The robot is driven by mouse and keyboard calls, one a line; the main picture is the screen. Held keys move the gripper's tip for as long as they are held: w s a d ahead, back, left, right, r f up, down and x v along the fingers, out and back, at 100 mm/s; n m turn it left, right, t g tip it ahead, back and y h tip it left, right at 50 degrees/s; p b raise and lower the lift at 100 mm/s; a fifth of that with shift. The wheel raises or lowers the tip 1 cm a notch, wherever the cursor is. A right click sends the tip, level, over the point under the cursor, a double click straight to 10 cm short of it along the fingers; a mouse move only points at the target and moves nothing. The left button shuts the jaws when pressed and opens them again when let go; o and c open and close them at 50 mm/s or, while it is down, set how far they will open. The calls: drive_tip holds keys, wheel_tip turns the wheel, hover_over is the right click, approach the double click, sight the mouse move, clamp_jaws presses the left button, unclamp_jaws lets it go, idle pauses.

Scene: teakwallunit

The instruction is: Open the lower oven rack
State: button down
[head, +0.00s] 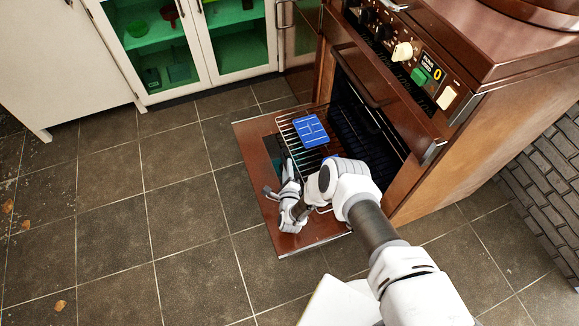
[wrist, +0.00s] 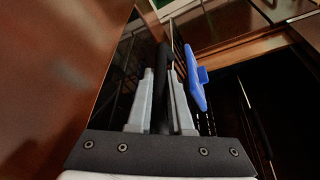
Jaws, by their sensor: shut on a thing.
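The oven (head: 400,80) has its brown door (head: 250,135) folded down flat over the floor. A wire rack (head: 291,135) sticks out of the dark oven opening, above the lowered door. A blue block-like object (head: 311,130) rests on the rack; it also shows in the wrist view (wrist: 196,80), right of the fingers. My gripper (head: 288,172) is at the rack's front side, over the door. In the wrist view, my gripper (wrist: 163,85) is shut on a dark bar, seemingly the rack's front edge. The arm hides the rack's near end.
White cabinets with glass doors (head: 240,40) stand behind, left of the oven. The tiled floor (head: 140,220) left of the door is mostly clear. The oven's handle and knob panel (head: 405,50) overhang the opening.

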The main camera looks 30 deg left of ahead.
drive_tip(key=shift+w+a+r, duration=0.1)
drive_tip(key=shift+a+r, duration=0.05)
drive_tip(key=c, duration=1.1)
unclamp_jaws()
drive_tip(key=shift+s+d, duration=0.2)
